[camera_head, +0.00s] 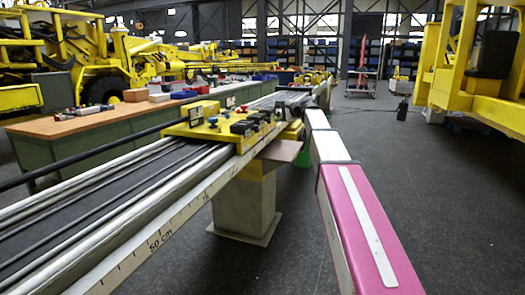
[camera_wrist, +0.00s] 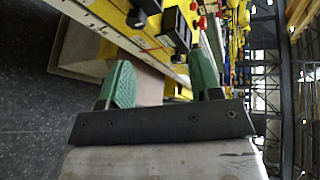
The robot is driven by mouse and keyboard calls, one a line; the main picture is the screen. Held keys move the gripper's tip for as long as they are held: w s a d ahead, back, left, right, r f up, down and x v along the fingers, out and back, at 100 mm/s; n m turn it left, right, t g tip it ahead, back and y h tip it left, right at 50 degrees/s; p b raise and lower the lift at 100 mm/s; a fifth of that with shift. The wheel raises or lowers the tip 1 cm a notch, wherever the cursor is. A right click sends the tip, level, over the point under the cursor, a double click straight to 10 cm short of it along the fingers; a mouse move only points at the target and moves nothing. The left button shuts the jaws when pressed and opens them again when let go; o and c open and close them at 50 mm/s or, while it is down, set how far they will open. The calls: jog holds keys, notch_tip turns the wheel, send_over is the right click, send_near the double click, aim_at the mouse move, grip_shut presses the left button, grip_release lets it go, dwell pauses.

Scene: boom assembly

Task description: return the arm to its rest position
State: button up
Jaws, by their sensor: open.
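My gripper (camera_wrist: 162,78) shows two green fingers, spread apart, in the wrist view. Nothing is between them except the view of the boom and a pale surface behind. In the head view my pink and white arm stretches forward along the right side of the boom (camera_head: 140,225). A bit of green shows beside its far part; the rest of the gripper is hidden there. The yellow carriage plate (camera_head: 187,129), with black blocks on top, sits across the boom. In the wrist view the boom's yellow part (camera_wrist: 120,15) is close beyond the fingers; I cannot tell if they touch it.
A pedestal (camera_head: 245,205) stands under the boom, left of my arm. A wooden-topped workbench (camera_head: 90,122) with small parts is at the left. Yellow machines stand at far left and at right (camera_head: 500,85). The dark floor (camera_head: 440,200) right of my arm is clear.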

jog(key=s+d+f+n+g+h, duration=0.1)
jog(key=s+f+n+g+h, duration=0.1)
jog(key=s+f, duration=0.6)
jog(key=s+d+f+n+g+h, duration=0.15)
jog(key=s+f, duration=0.25)
jog(key=f, duration=0.7)
jog(key=s+d+f+n+g+h, duration=0.15)
jog(key=s+f, duration=0.35)
jog(key=f, duration=0.5)
jog(key=s+d+f+n+g+h, duration=0.2)
jog(key=s+d+f+n, duration=0.1)
jog(key=s+f, duration=0.6)
jog(key=s+d+f+n+g+h, duration=0.2)
jog(key=s+f, duration=0.7)
jog(key=s, duration=0.7)
jog(key=shift+s+d+f+n+g+h, duration=0.35)
jog(key=shift+d+n+h, duration=0.35)
jog(key=shift+d, duration=0.5)
